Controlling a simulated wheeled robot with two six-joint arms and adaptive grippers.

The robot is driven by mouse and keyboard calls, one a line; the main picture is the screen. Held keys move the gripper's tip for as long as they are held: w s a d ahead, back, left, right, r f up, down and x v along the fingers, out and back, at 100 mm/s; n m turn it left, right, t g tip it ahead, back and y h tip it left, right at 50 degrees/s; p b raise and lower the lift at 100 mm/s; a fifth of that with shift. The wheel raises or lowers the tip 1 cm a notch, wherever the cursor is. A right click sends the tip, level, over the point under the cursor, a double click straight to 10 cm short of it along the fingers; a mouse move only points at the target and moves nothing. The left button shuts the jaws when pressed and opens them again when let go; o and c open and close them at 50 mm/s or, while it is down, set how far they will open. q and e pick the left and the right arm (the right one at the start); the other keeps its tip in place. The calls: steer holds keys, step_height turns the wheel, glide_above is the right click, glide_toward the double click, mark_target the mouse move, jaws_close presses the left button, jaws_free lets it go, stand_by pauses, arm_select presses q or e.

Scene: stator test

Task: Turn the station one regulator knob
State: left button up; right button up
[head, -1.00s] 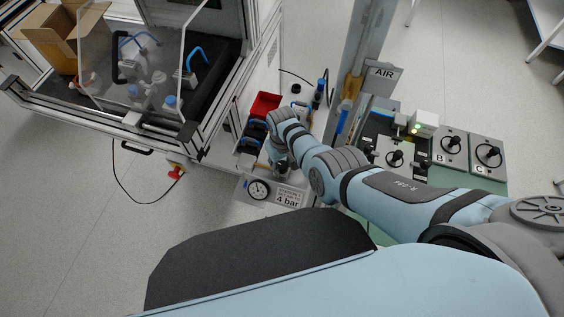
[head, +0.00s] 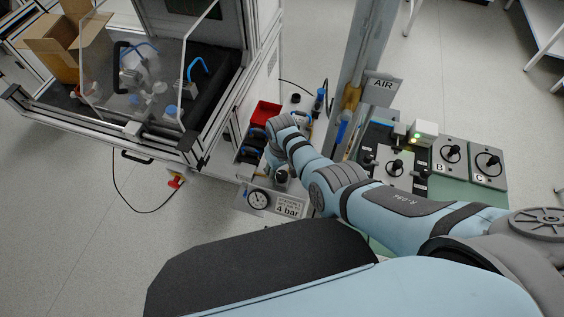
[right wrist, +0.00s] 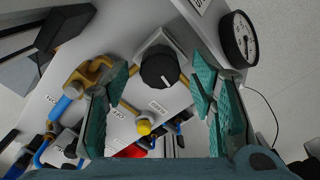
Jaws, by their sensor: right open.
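The station one regulator knob (right wrist: 160,69) is black and round with a white pointer line, on a pale square body. In the right wrist view it sits between the two teal fingers of my right gripper (right wrist: 161,75), which is open with a gap on both sides. In the head view the dark knob (head: 281,176) shows beside my right gripper (head: 271,170), near the gauge (head: 259,200) and the "4 bar" sign (head: 290,207). The gauge also shows in the right wrist view (right wrist: 239,39). My left gripper is not in view.
A yellow fitting with a blue handle (right wrist: 68,103) is left of the gripper, and a yellow button (right wrist: 144,127) is below the knob. A red bin (head: 264,112) stands behind. Panels B and C (head: 470,158) and the AIR post are right. A red knob hangs by a cable.

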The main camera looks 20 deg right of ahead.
mark_target(282, 174)
step_height(282, 174, up, 11)
stand_by(0.5)
